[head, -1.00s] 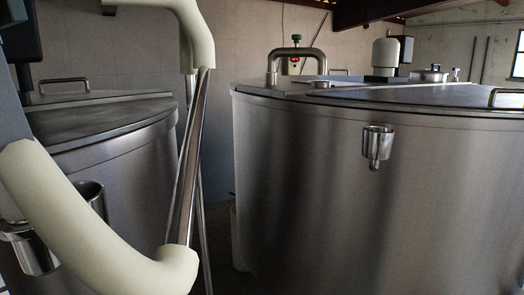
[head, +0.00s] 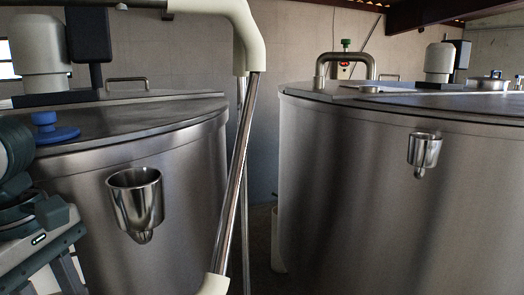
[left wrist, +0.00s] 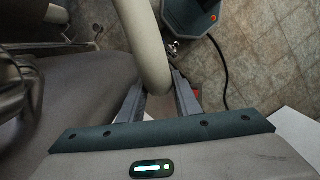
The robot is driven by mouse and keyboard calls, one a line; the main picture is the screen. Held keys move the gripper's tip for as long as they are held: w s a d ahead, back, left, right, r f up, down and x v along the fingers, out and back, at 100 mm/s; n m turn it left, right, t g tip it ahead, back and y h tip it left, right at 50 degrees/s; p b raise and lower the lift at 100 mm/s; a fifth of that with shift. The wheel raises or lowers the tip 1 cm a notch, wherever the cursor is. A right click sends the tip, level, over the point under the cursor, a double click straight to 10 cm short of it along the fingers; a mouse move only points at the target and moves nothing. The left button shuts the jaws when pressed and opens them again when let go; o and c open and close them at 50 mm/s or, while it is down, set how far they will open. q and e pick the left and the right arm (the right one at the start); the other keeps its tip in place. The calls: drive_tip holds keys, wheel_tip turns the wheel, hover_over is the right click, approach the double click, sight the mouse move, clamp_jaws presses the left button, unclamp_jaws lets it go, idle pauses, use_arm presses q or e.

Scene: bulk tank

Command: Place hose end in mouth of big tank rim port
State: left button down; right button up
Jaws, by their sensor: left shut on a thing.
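In the left wrist view, a thick cream hose (left wrist: 150,45) runs down between the fingers of my left gripper (left wrist: 158,95), which is shut on it. The hose's end is not clearly visible. In the head view, grey-green parts of my left arm show at the lower left; its fingers are out of view. A large steel tank (head: 330,190) stands on the right with a shiny cup-shaped rim port (head: 424,149) on its side near the top. Another steel tank (head: 85,210) on the left has a similar, nearer cup port (head: 136,196). My right gripper is not in view.
A steel tube (head: 236,180) with cream bends (head: 235,22) hangs between the tanks. A blue knob-like part (head: 52,130) is at the left tank's lid. A bent steel pipe (head: 347,57) rises from the right tank's lid. A black cable (left wrist: 224,75) crosses the tiled floor.

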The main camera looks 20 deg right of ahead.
use_arm(q)
drive_tip(key=a+f+m+b, duration=0.2)
drive_tip(key=a+f+m, duration=0.1)
drive_tip(key=f, duration=0.7)
drive_tip(key=a+f+m+b, duration=0.3)
drive_tip(key=f+m, duration=0.1)
drive_tip(key=f, duration=0.6)
drive_tip(key=a+f+m+y+b, duration=0.1)
drive_tip(key=a+f+m+b, duration=0.2)
drive_tip(key=f, duration=0.8)
drive_tip(key=shift+w+m+g, duration=0.2)
drive_tip(key=shift+m+g, duration=0.1)
drive_tip(key=shift+m, duration=0.4)
drive_tip(key=shift+d+r, duration=0.1)
drive_tip(key=shift+d, duration=0.05)
